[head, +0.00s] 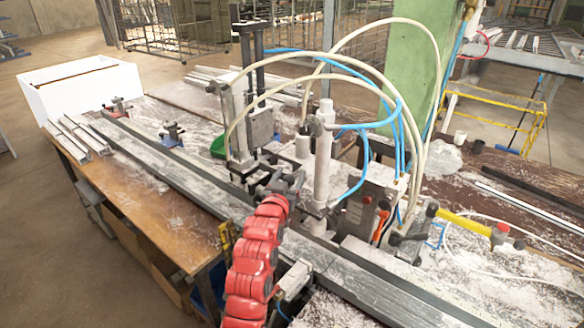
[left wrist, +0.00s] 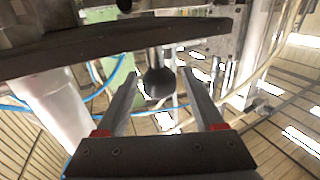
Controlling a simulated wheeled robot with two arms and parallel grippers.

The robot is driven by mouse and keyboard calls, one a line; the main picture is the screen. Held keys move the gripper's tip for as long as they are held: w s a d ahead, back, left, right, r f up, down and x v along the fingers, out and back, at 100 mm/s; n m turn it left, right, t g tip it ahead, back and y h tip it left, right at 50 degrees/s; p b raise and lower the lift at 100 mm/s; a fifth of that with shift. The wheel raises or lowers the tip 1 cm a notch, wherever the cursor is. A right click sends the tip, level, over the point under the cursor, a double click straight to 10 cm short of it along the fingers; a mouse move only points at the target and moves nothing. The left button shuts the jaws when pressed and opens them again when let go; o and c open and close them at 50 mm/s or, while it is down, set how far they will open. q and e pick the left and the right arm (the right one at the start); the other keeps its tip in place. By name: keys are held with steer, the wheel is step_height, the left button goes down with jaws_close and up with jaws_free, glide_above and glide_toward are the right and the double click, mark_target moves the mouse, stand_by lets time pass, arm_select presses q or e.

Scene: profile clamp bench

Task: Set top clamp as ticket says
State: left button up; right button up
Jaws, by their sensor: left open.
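The clamp unit (head: 243,125) stands on the long profile bench in the middle of the head view, with upright metal parts and pale hoses. My left gripper (head: 283,184) is at the front of this unit, at the end of my red arm. In the left wrist view its two fingers (left wrist: 160,74) are open. A dark round knob (left wrist: 158,83) shows between or just beyond the fingertips; I cannot tell whether they touch it. A dark flat bar (left wrist: 110,45) crosses above the fingers. I cannot make out any ticket. My right gripper is not in view.
A long metal rail (head: 170,165) runs along the wooden bench (head: 185,225). A white box (head: 85,90) stands at the far left. A valve block (head: 370,205) with orange-tipped levers and blue hoses is right of the clamp. A green post (head: 410,70) rises behind.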

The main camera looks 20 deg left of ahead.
arm_select(q)
steer(key=shift+w, duration=1.05)
steer(key=shift+c, duration=0.2)
jaws_close()
stand_by(0.6)
